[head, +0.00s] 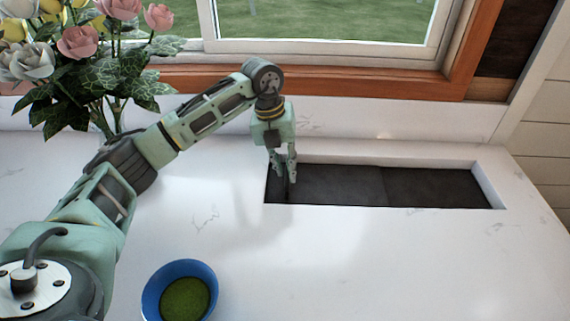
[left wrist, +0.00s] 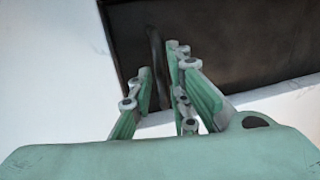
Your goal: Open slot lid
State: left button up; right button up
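The slot (head: 482,177) is a long recess in the white counter. Dark panels of its lid (head: 340,185) lie inside it, with a seam near the middle. My left gripper (head: 284,178) reaches down into the slot's left end. In the left wrist view its fingers (left wrist: 160,78) converge on either side of a thin dark upright bar, the lid's handle (left wrist: 155,45), and appear shut on it. Fingertip contact is partly hidden. The handle stands at the edge of the dark lid surface (left wrist: 235,45). My right gripper is not in view.
A blue bowl (head: 151,296) with green contents stands on the counter at the front. Flowers (head: 78,42) with leaves stand at the back left, near my left arm. A window with a wooden sill (head: 400,82) is behind the slot. The counter in front of the slot is clear.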

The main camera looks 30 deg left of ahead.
pick_arm(q)
grip_shut()
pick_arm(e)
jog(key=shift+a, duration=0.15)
pick_arm(q)
jog(key=shift+w+d, duration=0.15)
jog(key=shift+d, duration=0.1)
jog(key=w+d, duration=0.2)
jog(key=d, duration=0.2)
jog(key=w+d+b, duration=0.1)
jog(key=w+d, duration=0.1)
jog(key=d, duration=0.2)
jog(key=w+d, duration=0.2)
jog(key=d, duration=0.3)
jog(key=shift+w+b, duration=0.15)
jog(key=shift+b, duration=0.25)
send_over(369, 185)
jog(key=shift+s+a+b, duration=0.2)
jog(key=shift+b, duration=0.25)
jog(key=shift+w+d, duration=0.15)
jog(key=shift+d, duration=0.1)
jog(key=shift+a, duration=0.1)
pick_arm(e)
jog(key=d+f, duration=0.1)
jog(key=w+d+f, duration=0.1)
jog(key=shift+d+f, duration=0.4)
